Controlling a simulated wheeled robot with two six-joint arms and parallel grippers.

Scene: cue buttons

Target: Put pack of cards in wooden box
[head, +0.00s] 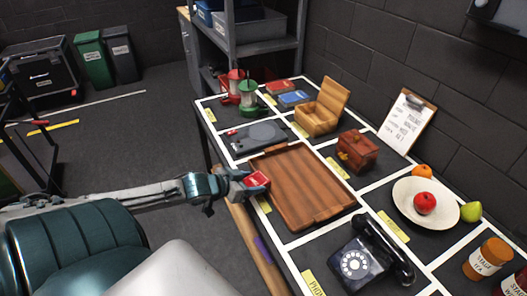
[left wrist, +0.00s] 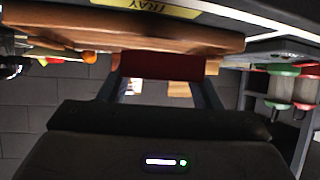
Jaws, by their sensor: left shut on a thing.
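My left gripper (head: 245,184) is shut on a red pack of cards (head: 257,179) at the near left edge of the wooden tray (head: 300,218). In the left wrist view the dark red pack (left wrist: 160,65) sits between the two fingers, close to the tray's edge (left wrist: 60,28). I cannot tell whether it touches the tray. The light wooden box (head: 315,122) stands farther back with its lid raised; its inside is only partly visible. My right gripper is not in view.
A grey flat device (head: 257,137), red and green lanterns (head: 246,92), a blue flat item (head: 294,98), a black telephone (head: 368,258) and a fruit plate (head: 408,208) occupy other table sections.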

